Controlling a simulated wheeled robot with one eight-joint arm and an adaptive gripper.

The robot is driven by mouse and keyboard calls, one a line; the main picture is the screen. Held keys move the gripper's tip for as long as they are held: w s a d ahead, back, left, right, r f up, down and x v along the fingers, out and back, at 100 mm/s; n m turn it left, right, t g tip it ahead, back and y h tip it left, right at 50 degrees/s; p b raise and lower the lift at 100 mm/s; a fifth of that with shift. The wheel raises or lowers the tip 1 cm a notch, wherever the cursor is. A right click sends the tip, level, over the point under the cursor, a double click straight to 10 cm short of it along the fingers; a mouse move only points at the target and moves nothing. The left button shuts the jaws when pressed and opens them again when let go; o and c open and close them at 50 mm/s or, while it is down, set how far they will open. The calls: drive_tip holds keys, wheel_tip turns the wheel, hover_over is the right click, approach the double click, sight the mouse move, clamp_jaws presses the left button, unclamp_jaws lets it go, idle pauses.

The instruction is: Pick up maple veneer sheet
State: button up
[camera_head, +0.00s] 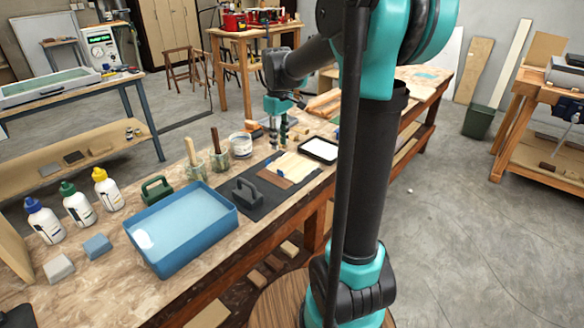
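A pale wood sheet (296,163), which fits the maple veneer sheet, lies flat on a dark mat (268,203) on the workbench. A browner strip (273,179) lies beside its left edge, with small blue pieces near them. My gripper (278,138) points down over the bench, beyond the pale sheet in the picture.
A blue tray of liquid (166,251) and a dark grey handled block (248,194) stand left of the sheet. Jars with brushes (219,161) and a white tub (241,145) stand behind. A black-framed white panel (320,149) lies to the right. Several glue bottles (78,204) stand at far left.

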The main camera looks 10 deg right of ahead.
sight(280, 167)
wheel_tip(280, 167, down, 6)
drive_tip(key=shift+r, duration=0.1)
drive_tip(key=shift+w+f, duration=0.2)
drive_tip(key=shift+f, duration=2.5)
clamp_jaws()
